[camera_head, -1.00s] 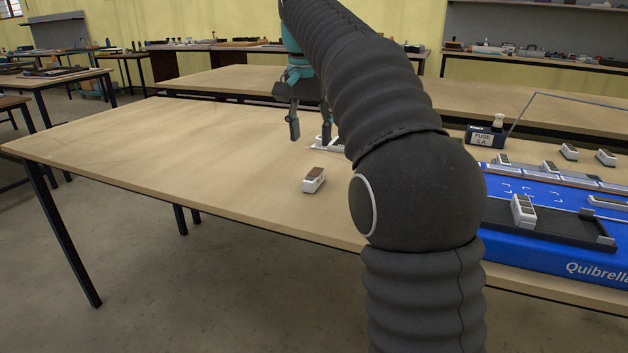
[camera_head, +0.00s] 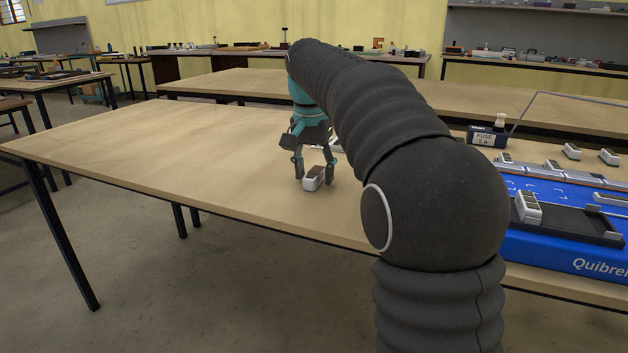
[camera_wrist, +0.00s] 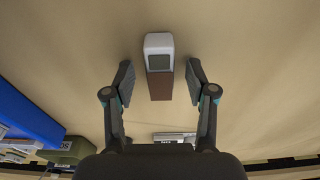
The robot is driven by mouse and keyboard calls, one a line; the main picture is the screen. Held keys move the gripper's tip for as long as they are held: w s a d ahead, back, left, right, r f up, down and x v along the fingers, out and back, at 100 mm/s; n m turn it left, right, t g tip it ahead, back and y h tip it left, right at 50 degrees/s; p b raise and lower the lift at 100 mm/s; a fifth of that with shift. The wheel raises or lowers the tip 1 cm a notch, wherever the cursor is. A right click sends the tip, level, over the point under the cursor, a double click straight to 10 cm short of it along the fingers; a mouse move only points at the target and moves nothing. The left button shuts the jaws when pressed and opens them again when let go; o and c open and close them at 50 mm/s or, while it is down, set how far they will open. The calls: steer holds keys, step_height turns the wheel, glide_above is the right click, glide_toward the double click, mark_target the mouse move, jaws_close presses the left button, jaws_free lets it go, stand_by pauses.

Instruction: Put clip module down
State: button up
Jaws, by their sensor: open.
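A small white clip module (camera_head: 313,179) with a brown top lies on the wooden table near its front edge. In the wrist view the module (camera_wrist: 158,62) shows a white end with a grey square and a brown face. My gripper (camera_head: 315,181) is open, its fingers on either side of the module. In the wrist view both fingers of my gripper (camera_wrist: 160,82) stand apart from the module, with a gap on each side.
A blue Quibrella board (camera_head: 550,245) with a black tray (camera_head: 575,222) and several white modules is at right. A dark fuse box (camera_head: 487,136) stands behind it. The table's left part (camera_head: 150,150) is clear.

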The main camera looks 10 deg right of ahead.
jaws_close()
